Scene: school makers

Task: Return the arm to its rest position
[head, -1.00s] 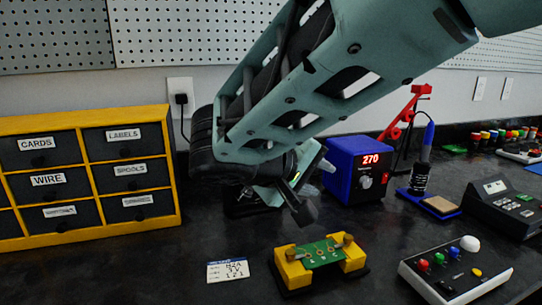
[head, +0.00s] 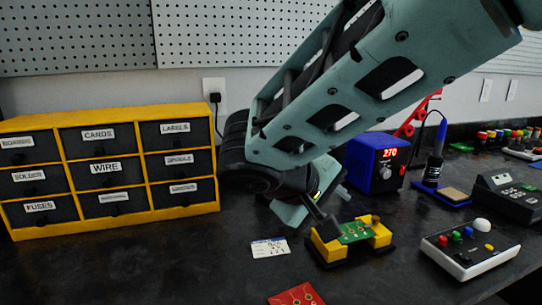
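My arm reaches in from the upper right over the bench. My gripper (head: 325,222) hangs low near the middle, just left of and behind a yellow holder (head: 325,248) that carries a green circuit board (head: 357,232). In the picture its tip overlaps the holder's left end; I cannot tell whether they touch. The wrist and arm hide much of the gripper, and its fingers are too small and dark to tell open from shut. Nothing is seen held in it.
A yellow drawer cabinet (head: 141,148) stands at left. A white card (head: 270,247) and a red board (head: 296,296) lie in front. A blue soldering station (head: 364,168), soldering iron (head: 436,150) and button box (head: 468,250) stand at right. Bare bench (head: 150,270) lies front left.

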